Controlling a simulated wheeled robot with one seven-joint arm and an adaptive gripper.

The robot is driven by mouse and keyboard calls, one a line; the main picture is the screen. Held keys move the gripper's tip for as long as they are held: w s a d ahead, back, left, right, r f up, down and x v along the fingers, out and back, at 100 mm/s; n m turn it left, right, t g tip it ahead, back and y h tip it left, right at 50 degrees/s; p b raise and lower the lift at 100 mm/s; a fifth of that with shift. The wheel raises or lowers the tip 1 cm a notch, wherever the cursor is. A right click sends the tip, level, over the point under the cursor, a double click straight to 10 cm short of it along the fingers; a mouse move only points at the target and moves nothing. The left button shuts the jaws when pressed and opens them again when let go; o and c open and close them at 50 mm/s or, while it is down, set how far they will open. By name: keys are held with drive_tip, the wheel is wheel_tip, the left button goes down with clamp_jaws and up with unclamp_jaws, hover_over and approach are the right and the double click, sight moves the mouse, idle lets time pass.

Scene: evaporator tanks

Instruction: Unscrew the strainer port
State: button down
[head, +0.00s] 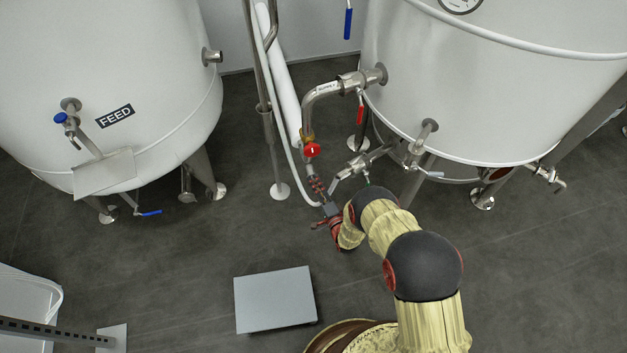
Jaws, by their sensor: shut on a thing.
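My gripper (314,182) is shut at the lower end of the pipework between the two tanks, below a brass fitting (307,137) and a round red knob (312,150). Its fingers point up and slightly left in the picture. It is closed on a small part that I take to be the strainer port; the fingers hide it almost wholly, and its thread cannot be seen. My arm reaches up to it from the bottom right.
A white FEED tank (120,70) fills the left and another white tank (480,90) the right. A steel pipe (325,90), a red-handled valve (360,108) and a slanting branch pipe (352,168) crowd the gripper. A grey box (275,298) stands on open floor.

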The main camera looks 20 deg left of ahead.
drive_tip(key=n, duration=0.2)
drive_tip(key=n+h, duration=0.1)
drive_tip(key=n, duration=0.1)
drive_tip(key=shift+s+a+f+n, duration=0.1)
drive_tip(key=shift+s+n, duration=0.1)
drive_tip(key=shift+n, duration=0.2)
drive_tip(key=n+h, duration=0.1)
drive_tip(key=n, duration=0.3)
drive_tip(key=shift+s+n, duration=0.1)
drive_tip(key=shift+n, duration=0.2)
drive_tip(key=n+h, duration=0.1)
drive_tip(key=n, duration=0.3)
drive_tip(key=shift+a, duration=0.1)
idle(0.4)
drive_tip(key=n+t+h, duration=0.1)
drive_tip(key=n, duration=0.3)
drive_tip(key=shift+n+b, duration=0.3)
